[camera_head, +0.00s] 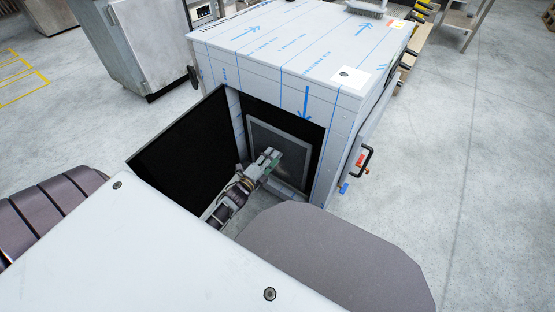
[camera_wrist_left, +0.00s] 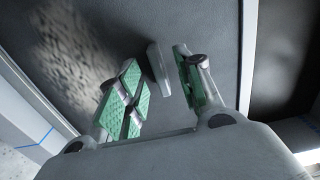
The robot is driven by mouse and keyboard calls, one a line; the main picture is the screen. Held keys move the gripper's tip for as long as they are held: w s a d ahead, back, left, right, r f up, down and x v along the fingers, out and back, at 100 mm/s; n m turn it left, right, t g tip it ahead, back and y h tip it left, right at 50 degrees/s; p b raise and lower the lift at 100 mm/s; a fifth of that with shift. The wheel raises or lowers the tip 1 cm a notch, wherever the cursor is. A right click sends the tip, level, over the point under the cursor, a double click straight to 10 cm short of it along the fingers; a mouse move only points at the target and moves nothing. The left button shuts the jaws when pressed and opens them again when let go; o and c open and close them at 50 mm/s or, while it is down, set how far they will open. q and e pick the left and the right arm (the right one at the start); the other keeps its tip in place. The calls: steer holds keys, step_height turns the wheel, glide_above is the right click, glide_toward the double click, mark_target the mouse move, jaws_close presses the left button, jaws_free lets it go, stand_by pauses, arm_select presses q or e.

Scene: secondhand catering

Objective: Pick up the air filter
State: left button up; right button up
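The air filter (camera_head: 289,145) is a grey panel with a lighter frame, standing upright in the open compartment of a large metal cabinet. In the left wrist view the filter's dark grey face (camera_wrist_left: 210,25) fills much of the background, with a small light-grey tab or handle (camera_wrist_left: 158,68) standing out from it. My left gripper (camera_head: 270,155) is in front of the filter and covers part of its face. In the left wrist view its green-padded fingers (camera_wrist_left: 163,85) are apart, with the tab showing between them near the tips. I see no contact. My right gripper is not in view.
The cabinet (camera_head: 290,40) has blue arrows on its wrapped top. Its dark-lined door (camera_head: 185,145) stands open to the left of my left arm. A black handle (camera_head: 362,160) sticks out on the cabinet's right side. The floor to the right (camera_head: 470,180) is clear.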

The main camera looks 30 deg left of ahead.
arm_select(q)
steer(key=shift+w, duration=0.7)
jaws_close()
